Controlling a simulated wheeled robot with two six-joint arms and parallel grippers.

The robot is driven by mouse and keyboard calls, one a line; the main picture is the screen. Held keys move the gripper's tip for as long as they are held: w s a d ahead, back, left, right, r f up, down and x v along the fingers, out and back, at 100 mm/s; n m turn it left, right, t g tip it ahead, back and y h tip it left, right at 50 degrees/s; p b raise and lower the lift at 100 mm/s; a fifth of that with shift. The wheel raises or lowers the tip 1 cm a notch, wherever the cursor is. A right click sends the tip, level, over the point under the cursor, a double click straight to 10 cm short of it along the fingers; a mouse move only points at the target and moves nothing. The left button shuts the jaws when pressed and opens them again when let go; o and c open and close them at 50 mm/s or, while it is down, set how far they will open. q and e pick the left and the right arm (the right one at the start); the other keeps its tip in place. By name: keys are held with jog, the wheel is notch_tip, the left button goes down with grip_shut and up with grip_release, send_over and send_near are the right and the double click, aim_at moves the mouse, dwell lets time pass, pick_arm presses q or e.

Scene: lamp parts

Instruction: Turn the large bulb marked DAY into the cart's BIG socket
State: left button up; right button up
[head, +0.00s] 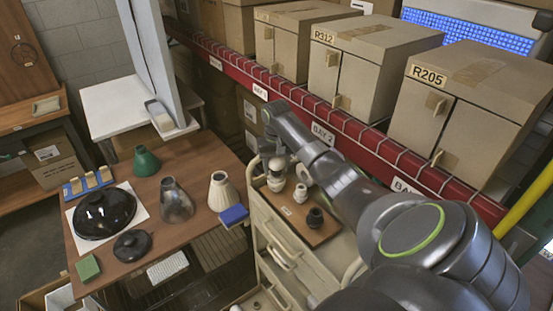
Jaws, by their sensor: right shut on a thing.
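My right arm reaches in from the lower right, and its gripper (272,156) is at the left end of the cart top. It is shut on the large bulb (277,164), whose pale rounded part shows just below the fingers. The bulb is directly over a cream socket (276,183) on the cart's brown board (296,226). I cannot tell how deep the bulb sits in it, and the DAY and BIG markings are not readable. A smaller white socket (300,193) and a black one (315,217) stand on the same board. My left gripper is out of view.
The cream drawer cart (275,256) stands beside a red shelf beam (330,132) with cardboard boxes (366,62) behind. A wooden table at left holds lampshades (222,191), a black dome (103,212) and a blue block (233,215).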

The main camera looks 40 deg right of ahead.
jog(key=m, duration=0.3)
jog(key=shift+s+a+f+m, duration=0.1)
jog(key=shift+f+m, duration=0.25)
jog(key=shift+m, duration=0.05)
jog(key=m, duration=0.3)
jog(key=shift+m, duration=0.4)
jog(key=m, duration=0.6)
jog(key=shift+f, duration=0.1)
jog(key=shift+m, duration=0.6)
jog(key=m, duration=0.5)
jog(key=shift+m, duration=0.3)
